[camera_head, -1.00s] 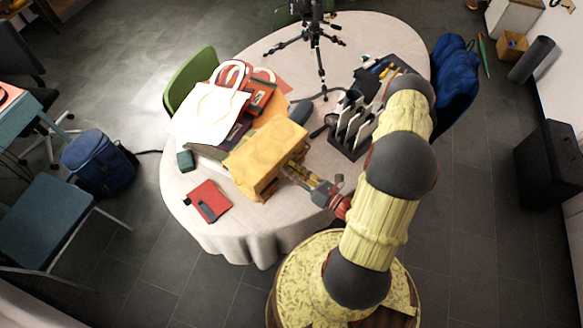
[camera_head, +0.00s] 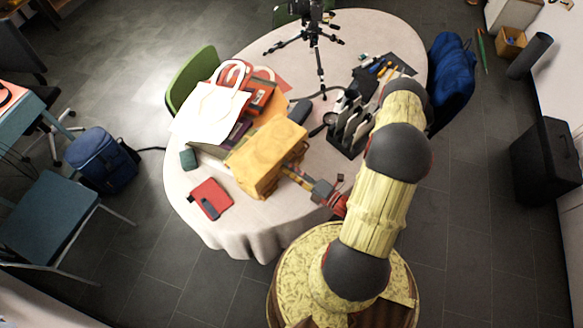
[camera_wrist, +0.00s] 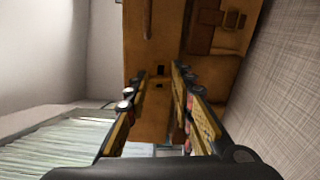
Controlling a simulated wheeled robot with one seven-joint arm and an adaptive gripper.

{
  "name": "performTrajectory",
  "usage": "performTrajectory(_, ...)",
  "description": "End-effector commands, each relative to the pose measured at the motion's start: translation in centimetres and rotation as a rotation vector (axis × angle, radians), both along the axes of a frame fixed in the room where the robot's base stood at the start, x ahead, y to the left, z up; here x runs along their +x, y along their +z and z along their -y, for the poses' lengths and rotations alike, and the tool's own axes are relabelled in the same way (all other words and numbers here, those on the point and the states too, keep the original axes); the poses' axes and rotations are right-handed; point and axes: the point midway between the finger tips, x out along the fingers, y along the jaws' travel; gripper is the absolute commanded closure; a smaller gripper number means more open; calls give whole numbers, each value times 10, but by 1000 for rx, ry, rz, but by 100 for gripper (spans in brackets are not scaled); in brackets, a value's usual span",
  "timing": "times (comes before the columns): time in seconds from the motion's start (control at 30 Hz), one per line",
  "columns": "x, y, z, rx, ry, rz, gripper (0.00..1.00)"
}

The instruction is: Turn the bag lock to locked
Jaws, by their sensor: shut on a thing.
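The bag (camera_head: 265,155) is a yellow-tan, boxy leather case on the round table, near its front edge. My gripper (camera_head: 290,172) reaches its right-hand side from the right. In the wrist view, the brown side of the bag (camera_wrist: 155,35) fills the middle, with a strap and stitched patches. The two fingers (camera_wrist: 160,72) point at it and stand a little apart. Small dark parts of the bag lock (camera_wrist: 160,70) show between the fingertips, which are shut on it. The lock's turned position is too small to tell.
A white tote bag (camera_head: 208,112) and books lie behind and left of the bag. A red notebook (camera_head: 210,198) lies front left. A black rack (camera_head: 350,128) stands to the right, near my arm. A tripod (camera_head: 316,45) stands at the back. Bare tablecloth (camera_head: 235,225) lies in front.

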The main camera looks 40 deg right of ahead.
Motion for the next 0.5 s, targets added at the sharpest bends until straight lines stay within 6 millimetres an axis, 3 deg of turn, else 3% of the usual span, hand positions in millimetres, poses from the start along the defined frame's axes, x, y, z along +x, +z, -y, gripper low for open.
performTrajectory(0.5,0,-1,1,137,-2,-40,100)
